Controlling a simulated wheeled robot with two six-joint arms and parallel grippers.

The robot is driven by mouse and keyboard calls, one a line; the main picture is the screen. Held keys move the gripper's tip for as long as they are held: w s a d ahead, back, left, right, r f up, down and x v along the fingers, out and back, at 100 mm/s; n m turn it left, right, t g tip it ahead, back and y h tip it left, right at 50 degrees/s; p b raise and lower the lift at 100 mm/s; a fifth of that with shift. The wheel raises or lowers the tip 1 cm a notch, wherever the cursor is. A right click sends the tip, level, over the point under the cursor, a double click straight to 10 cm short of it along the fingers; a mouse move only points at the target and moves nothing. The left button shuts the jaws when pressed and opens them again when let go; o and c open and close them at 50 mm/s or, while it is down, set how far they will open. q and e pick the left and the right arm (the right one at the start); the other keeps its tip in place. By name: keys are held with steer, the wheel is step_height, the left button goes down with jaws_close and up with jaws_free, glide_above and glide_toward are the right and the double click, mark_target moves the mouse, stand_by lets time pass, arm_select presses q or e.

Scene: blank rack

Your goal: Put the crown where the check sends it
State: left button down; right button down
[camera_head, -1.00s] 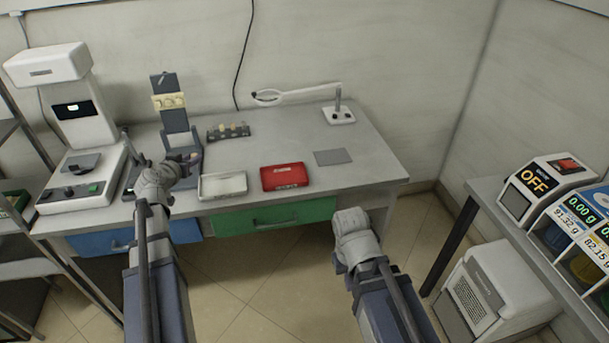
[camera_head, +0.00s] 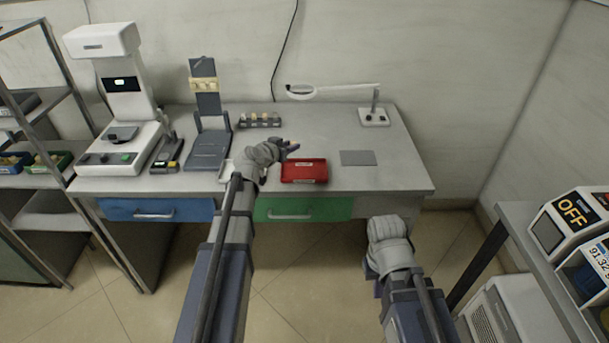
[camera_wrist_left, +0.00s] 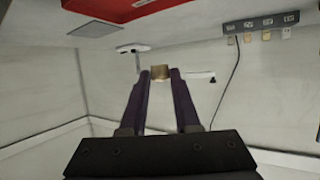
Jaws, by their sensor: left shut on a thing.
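The crown, a small tan block (camera_wrist_left: 160,73), is between the fingertips of my left gripper (camera_wrist_left: 159,82). In the head view my left gripper (camera_head: 290,147) is shut on it above the back left of the red tray (camera_head: 304,179). The red tray also shows in the left wrist view (camera_wrist_left: 110,8). A pale tray (camera_head: 225,176) is mostly hidden behind my left arm. A dark rack (camera_head: 260,124) with several small pale pieces stands at the back of the bench. My right arm is low in front of the bench; its fingers cannot be made out.
A white instrument (camera_head: 122,135) with a lit display stands at the left, beside a small dark device (camera_head: 167,154) and a grey stand (camera_head: 208,145). A magnifier lamp (camera_head: 373,117) is at the back right, with a flat grey pad (camera_head: 358,158) in front. The bench's right end is clear.

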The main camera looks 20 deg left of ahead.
mark_target(300, 177)
arm_select(q)
steer(key=d+f+b, duration=0.1)
steer(key=f+b, duration=0.2)
steer(key=d+f+b, duration=0.1)
steer(key=f+b, duration=0.2)
steer(key=f, duration=0.1)
steer(key=d+f+b, duration=0.1)
steer(key=f+b, duration=0.2)
steer(key=b, duration=0.1)
steer(key=shift+w+d+f, duration=0.1)
steer(key=shift+w+f, duration=0.05)
steer(key=shift+w, duration=0.25)
steer(key=shift+f, duration=0.15)
steer(key=c, duration=0.6)
jaws_free()
steer(key=shift+s+r, duration=0.15)
steer(key=shift+r, duration=0.2)
steer(key=p+v, duration=0.2)
steer(key=v, duration=0.3)
steer(key=p+v, duration=0.2)
steer(key=v, duration=0.4)
steer(key=shift+s+a+r, duration=0.1)
steer(key=shift+s+a, duration=0.15)
steer(key=shift+a, duration=0.05)
